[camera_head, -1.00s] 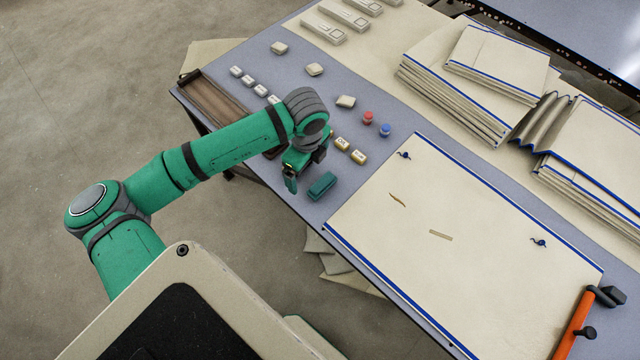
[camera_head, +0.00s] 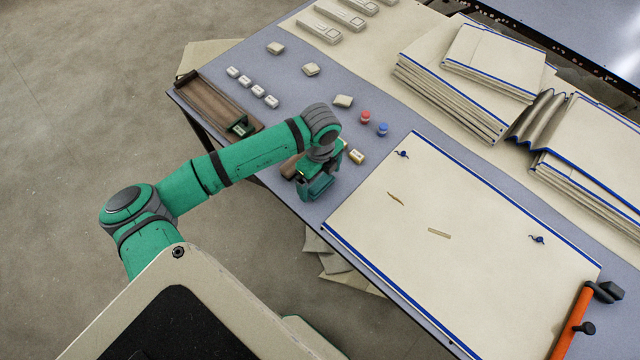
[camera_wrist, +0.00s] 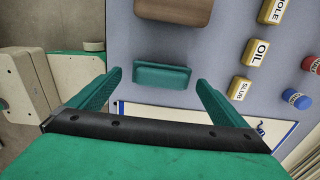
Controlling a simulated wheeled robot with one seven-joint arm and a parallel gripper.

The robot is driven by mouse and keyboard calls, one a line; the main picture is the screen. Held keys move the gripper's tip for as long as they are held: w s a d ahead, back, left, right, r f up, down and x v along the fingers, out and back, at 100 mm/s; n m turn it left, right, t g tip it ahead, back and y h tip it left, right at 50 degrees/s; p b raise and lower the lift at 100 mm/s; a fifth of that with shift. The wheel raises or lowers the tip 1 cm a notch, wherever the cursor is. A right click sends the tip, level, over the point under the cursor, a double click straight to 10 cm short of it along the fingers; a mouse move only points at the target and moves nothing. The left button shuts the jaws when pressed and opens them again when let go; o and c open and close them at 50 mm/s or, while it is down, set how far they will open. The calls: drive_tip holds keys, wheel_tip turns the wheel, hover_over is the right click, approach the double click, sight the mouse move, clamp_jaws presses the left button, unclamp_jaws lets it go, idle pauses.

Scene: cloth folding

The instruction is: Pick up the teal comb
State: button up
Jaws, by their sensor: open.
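The teal comb (camera_wrist: 161,77) lies on the grey-blue table in the wrist view, a small ridged teal block set crosswise. In the head view the comb (camera_head: 320,187) is partly hidden by my gripper (camera_head: 307,190), which is right over or beside it. In the wrist view my gripper (camera_wrist: 160,80) is open and empty. Its two teal fingers stand to the left and right of the comb, with a gap on each side. I cannot tell how high the fingertips are above the table.
A brown block (camera_wrist: 172,10) lies close beyond the comb. Yellow-sided label blocks (camera_wrist: 258,52) and red and blue pots (camera_head: 382,129) stand to the right. A cream cloth panel (camera_head: 470,240) with blue edging lies near the comb. A brown tray (camera_head: 215,100) is at the table's left edge.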

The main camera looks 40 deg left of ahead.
sight(320, 181)
drive_tip(key=shift+w+f, duration=0.1)
drive_tip(key=shift+f, duration=1.45)
drive_tip(key=c, duration=1.1)
drive_tip(key=shift+a+r, duration=0.1)
drive_tip(key=shift+r, duration=0.05)
drive_tip(key=shift+r, duration=0.6)
drive_tip(key=s+r, duration=0.4)
drive_tip(key=s+d+r, duration=0.1)
drive_tip(key=s+r, duration=0.2)
drive_tip(key=s, duration=0.2)
drive_tip(key=s+d+r, duration=0.1)
drive_tip(key=s+r, duration=0.3)
drive_tip(key=shift+s+d+r, duration=0.2)
drive_tip(key=shift+s+r, duration=0.1)
drive_tip(key=shift+s, duration=0.1)
